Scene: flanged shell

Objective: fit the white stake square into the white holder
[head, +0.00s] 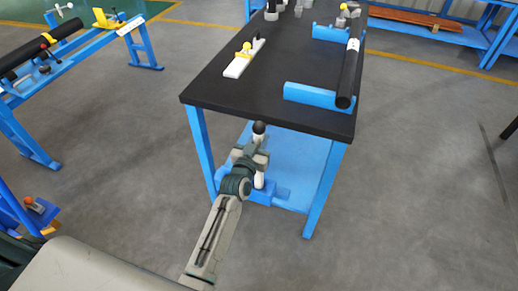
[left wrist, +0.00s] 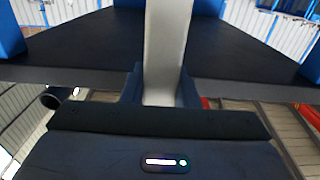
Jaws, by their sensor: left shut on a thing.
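My left gripper (head: 260,157) is shut on the white stake square (head: 259,180), in front of the table's near side and below its top. The stake square looks upright, with a dark rounded upper end and a white lower end. In the left wrist view it is a pale bar (left wrist: 167,45) between the two fingers. What looks like the white holder (head: 240,64) is a long white block lying on the black table top, with a yellow knob and a dark upright piece on it. It is beyond and apart from the gripper. My right gripper is not in view.
The black table top (head: 215,88) has blue legs and a blue lower shelf (head: 300,165). A black tube (head: 350,70) rests on two blue cradles (head: 318,96) at the right. Small grey parts (head: 272,10) stand at the back. The near left of the top is clear.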

